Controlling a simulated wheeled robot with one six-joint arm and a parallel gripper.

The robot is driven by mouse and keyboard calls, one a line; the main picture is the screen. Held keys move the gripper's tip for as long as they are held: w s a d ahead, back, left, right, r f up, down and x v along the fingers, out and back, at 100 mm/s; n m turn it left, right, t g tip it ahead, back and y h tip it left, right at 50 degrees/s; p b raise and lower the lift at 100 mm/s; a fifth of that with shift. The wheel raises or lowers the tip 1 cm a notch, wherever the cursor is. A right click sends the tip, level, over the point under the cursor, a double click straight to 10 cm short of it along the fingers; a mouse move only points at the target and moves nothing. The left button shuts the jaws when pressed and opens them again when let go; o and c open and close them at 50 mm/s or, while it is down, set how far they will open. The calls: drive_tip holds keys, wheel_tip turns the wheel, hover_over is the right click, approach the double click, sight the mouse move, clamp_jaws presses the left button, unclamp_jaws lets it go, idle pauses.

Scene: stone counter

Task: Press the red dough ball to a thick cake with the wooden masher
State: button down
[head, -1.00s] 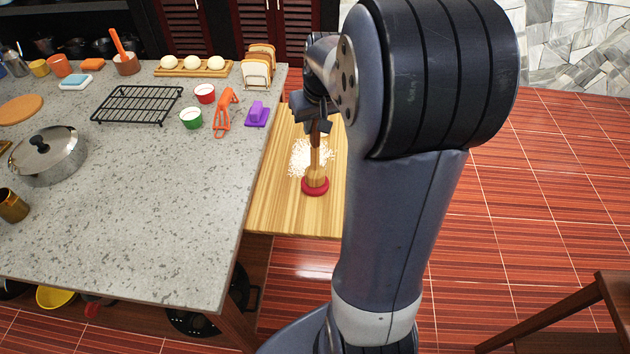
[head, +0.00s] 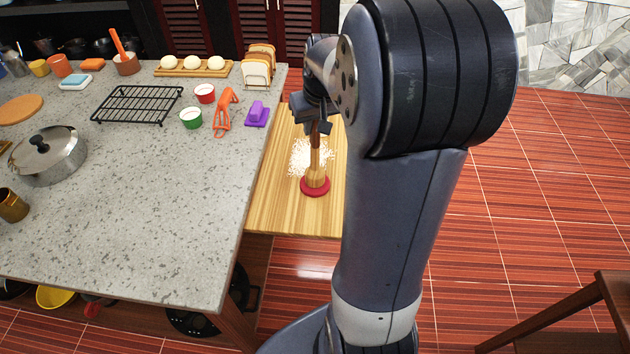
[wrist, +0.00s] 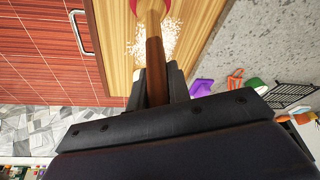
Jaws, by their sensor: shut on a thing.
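The red dough (head: 315,190) lies flattened like a disc on the wooden board (head: 270,205). The wooden masher (head: 316,176) stands upright on the dough, its wide foot touching the top, with a red rim showing around it. My gripper (head: 317,127) is shut on the masher's dark handle above the dough. In the wrist view my gripper (wrist: 157,82) holds the handle (wrist: 155,65) between its fingers, and a small part of the red dough (wrist: 133,6) shows at the top edge. The dough under the foot is hidden.
White flour (head: 300,155) is spread on the board behind the masher. On the stone counter (head: 150,220) to the left are a purple tool (head: 257,114), an orange peeler (head: 225,112), a green cup (head: 191,118) and a black rack (head: 137,104). My arm hides the board's right side.

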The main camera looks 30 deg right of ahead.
drive_tip(key=shift+f, duration=0.1)
idle(0.4)
wheel_tip(320, 180, up, 7)
drive_tip(key=p, duration=0.6)
idle(0.6)
